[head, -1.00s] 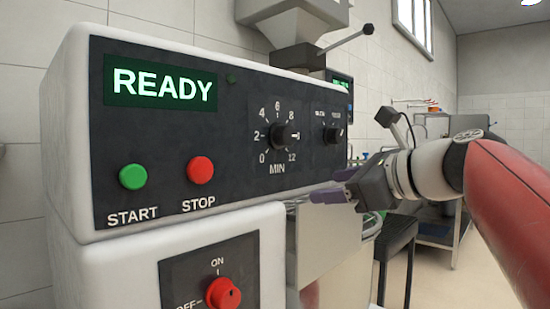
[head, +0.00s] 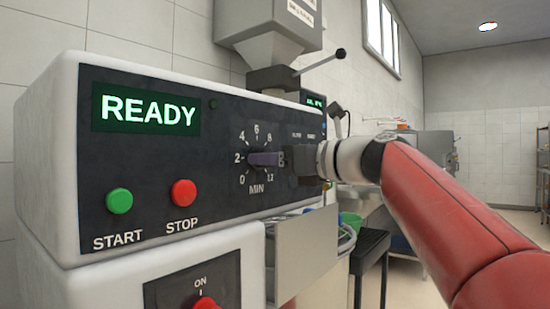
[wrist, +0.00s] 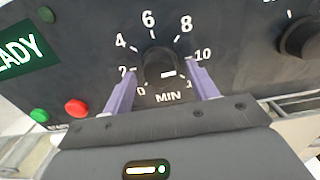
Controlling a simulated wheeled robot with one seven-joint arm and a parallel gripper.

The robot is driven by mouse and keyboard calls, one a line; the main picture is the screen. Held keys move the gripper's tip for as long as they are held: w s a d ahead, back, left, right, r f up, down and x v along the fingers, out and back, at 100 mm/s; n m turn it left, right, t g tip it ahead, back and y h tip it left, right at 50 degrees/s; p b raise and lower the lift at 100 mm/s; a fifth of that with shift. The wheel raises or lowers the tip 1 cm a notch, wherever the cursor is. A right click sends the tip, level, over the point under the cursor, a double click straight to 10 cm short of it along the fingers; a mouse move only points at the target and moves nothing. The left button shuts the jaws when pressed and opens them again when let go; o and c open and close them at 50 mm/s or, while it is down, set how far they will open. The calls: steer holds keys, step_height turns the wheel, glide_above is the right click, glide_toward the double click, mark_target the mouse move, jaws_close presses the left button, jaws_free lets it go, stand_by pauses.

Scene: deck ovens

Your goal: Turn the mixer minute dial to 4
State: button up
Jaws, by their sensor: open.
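The mixer minute dial is a round black knob (wrist: 160,64) on a dark panel, ringed by white numbers from 0 to 12 with MIN below. In the wrist view it sits between the two purple fingers of my gripper (wrist: 162,68), which are open on either side of it. A pale mark shows on the knob's lower face; I cannot tell exactly which number it points to. Whether the fingers touch the knob is unclear.
The green START button (head: 119,201) and red STOP button (head: 183,193) are left of the dial, below a READY display (head: 150,110). A second black knob (wrist: 300,38) is to the right. A red knob (head: 206,303) sits on the unit below.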

steer(key=c, duration=1)
steer(key=shift+n, duration=0.4)
steer(key=shift+w+r+n+b, duration=0.1)
steer(key=shift+n+b, duration=3)
steer(key=shift+n, duration=9.8)
